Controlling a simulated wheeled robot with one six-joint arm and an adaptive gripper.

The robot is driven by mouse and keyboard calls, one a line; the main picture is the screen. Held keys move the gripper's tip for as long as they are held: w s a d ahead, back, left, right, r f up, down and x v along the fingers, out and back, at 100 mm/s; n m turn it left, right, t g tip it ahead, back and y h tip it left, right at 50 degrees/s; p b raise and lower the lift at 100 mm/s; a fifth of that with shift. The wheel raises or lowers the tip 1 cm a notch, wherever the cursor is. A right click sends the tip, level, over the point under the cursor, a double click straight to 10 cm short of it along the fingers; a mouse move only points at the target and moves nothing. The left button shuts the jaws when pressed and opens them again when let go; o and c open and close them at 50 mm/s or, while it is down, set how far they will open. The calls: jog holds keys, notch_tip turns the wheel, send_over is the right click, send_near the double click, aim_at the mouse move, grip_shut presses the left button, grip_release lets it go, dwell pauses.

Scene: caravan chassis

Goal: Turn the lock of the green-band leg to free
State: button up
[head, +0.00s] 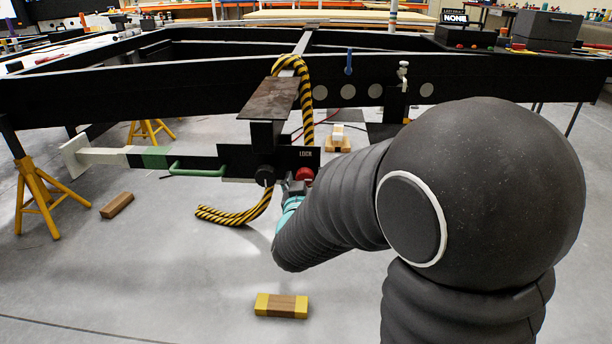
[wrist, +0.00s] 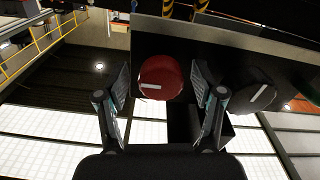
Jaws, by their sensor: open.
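The green-band leg (head: 155,157) sticks out to the left from under the chassis, with a white foot at its far end. At its inner end is a black housing marked LOCK. A red knob (head: 305,174) and a black knob (head: 264,176) sit on it. In the wrist view the red knob (wrist: 160,76) has a short, slightly tilted white line, and the black knob (wrist: 252,90) has a steeper slanted one. My gripper (wrist: 160,90) is open, its fingers on either side of the red knob; contact is unclear. In the head view my gripper (head: 296,186) is small and partly hidden.
A yellow-black rope (head: 307,95) hangs over the chassis beam and trails near the housing. A green handle (head: 197,171) runs along the leg. A yellow-ended wooden block (head: 282,305) and a brown block (head: 117,205) lie on the floor. A yellow stand (head: 37,195) is at left.

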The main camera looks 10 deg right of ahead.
jog(key=shift+a, duration=0.1)
jog(key=c, duration=1.1)
jog(key=shift+c, duration=0.2)
jog(key=shift+n, duration=0.4)
jog(key=n+p, duration=0.1)
jog(key=n, duration=0.2)
jog(key=shift+r+n, duration=0.1)
jog(key=shift+n, duration=0.3)
jog(key=n+p, duration=0.2)
jog(key=n, duration=0.2)
jog(key=n+p, duration=0.2)
jog(key=n, duration=0.3)
jog(key=shift+n, duration=0.4)
jog(key=shift+n+p, duration=0.65)
jog(key=shift+n, duration=1.35)
